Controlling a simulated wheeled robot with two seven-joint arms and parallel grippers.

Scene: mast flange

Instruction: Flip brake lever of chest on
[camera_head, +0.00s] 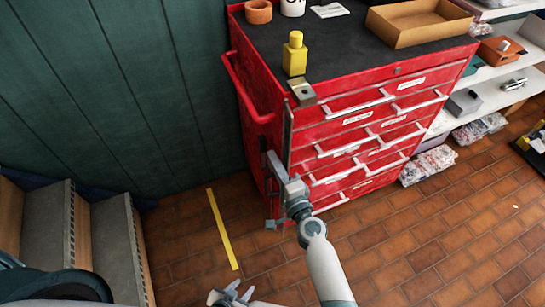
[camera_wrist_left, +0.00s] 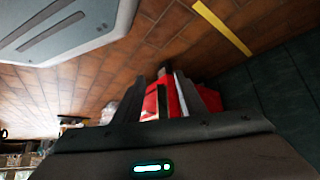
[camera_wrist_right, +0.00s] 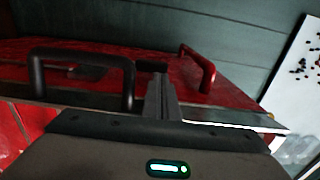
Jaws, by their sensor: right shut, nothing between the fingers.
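The red chest (camera_head: 335,135) stands against the green wall with its drawers facing right. My right gripper (camera_head: 272,165) is at the chest's near left corner, beside an upright metal strip (camera_head: 287,135). Its fingers are together and empty in the right wrist view (camera_wrist_right: 160,95). My left gripper (camera_head: 231,292) is low at the bottom of the head view, apart from the chest. In the left wrist view its fingers (camera_wrist_left: 180,98) are spread, with the red chest (camera_wrist_left: 172,100) beyond them. A small grey-teal piece (camera_head: 275,223) shows near the chest's foot; I cannot tell whether it is the brake lever.
A red side handle (camera_head: 248,90) sticks out from the chest. A yellow bottle (camera_head: 295,54) and an open cardboard box (camera_head: 418,22) stand on top. Shelves (camera_head: 490,95) are at the right, grey steps (camera_head: 90,235) at the left. Brick floor with a yellow strip (camera_head: 222,230) is open.

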